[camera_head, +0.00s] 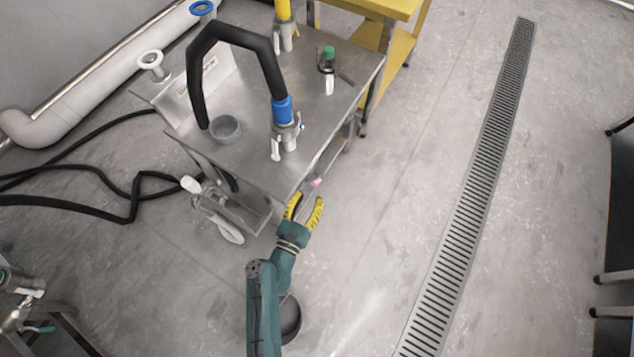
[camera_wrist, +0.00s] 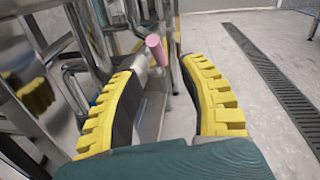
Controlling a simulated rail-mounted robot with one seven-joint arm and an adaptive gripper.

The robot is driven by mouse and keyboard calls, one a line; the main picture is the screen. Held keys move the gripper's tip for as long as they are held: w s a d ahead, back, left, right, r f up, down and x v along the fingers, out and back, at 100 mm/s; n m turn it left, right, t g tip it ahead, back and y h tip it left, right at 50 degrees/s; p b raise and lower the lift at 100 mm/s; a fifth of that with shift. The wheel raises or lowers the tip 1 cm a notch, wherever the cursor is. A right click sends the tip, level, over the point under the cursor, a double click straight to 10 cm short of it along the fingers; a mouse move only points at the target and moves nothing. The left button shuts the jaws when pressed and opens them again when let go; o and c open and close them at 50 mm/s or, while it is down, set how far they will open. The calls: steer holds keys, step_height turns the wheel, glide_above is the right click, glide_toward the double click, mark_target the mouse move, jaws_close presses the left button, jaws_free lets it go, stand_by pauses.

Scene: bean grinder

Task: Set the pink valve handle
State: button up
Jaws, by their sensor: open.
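The pink valve handle (camera_wrist: 156,49) shows in the wrist view as a short pink cylinder among steel pipes under the table's side. In the head view it is a small pink spot (camera_head: 316,182) just beyond my fingertips. My gripper (camera_head: 307,200) has yellow ridged fingers and is open and empty. In the wrist view my gripper (camera_wrist: 160,65) has its fingers spread to either side of the handle, with the handle in line with the gap. I cannot tell whether the fingertips reach it; no contact is visible.
Steel pipes surround the handle. Open floor and a drain grate (camera_head: 470,200) lie to the right.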

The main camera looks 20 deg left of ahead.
mark_target(317, 182)
steer(key=w+b, duration=0.1)
steer(key=w, duration=0.5)
steer(key=shift+w+a+b, duration=0.15)
steer(key=shift+w+b, duration=0.1)
steer(key=shift+b, duration=0.1)
steer(key=shift+s, duration=0.1)
jaws_close()
